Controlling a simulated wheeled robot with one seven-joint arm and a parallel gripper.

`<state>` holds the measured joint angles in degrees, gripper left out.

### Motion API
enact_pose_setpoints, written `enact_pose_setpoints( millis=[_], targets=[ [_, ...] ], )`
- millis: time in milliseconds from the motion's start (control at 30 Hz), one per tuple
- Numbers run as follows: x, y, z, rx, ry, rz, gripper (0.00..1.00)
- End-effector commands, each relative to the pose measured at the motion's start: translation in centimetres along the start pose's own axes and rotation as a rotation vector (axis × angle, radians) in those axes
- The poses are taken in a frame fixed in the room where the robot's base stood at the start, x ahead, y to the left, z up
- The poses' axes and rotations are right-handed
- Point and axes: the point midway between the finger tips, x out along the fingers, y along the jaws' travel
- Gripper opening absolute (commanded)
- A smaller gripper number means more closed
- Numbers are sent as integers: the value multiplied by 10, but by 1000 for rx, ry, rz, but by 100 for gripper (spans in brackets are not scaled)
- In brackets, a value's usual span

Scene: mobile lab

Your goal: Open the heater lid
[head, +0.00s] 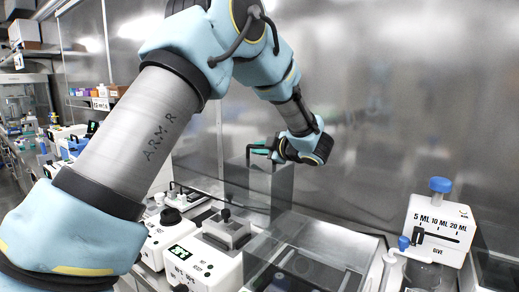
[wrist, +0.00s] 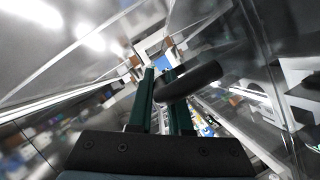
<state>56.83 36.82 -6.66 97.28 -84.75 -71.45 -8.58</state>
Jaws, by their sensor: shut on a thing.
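My gripper (head: 260,148) is at the upper end of a grey, see-through upright panel (head: 258,190), which looks like the heater lid standing raised. In the wrist view my gripper's green fingers (wrist: 161,74) are shut on a dark rounded handle (wrist: 192,80). The handle crosses the fingers at a slant. The heater body below seems to be the white unit with a lit green display (head: 180,251) and a clear-sided bay (head: 310,252). How the panel joins the body is hard to tell.
A white dispenser (head: 437,228) with a blue cap and volume marks stands at the right. A small device with a black knob (head: 226,228) sits left of the clear bay. A shiny metal wall (head: 400,100) is behind. Several instruments line the bench at far left.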

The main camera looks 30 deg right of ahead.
Motion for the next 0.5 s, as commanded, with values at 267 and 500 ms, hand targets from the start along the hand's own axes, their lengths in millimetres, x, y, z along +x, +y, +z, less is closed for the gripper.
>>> enact_pose_setpoints(
  millis=[267,500],
  targets=[
    [0,-2,0,-5,0,2,0],
    [-7,-13,-16,-92,0,38,0]
  ],
)
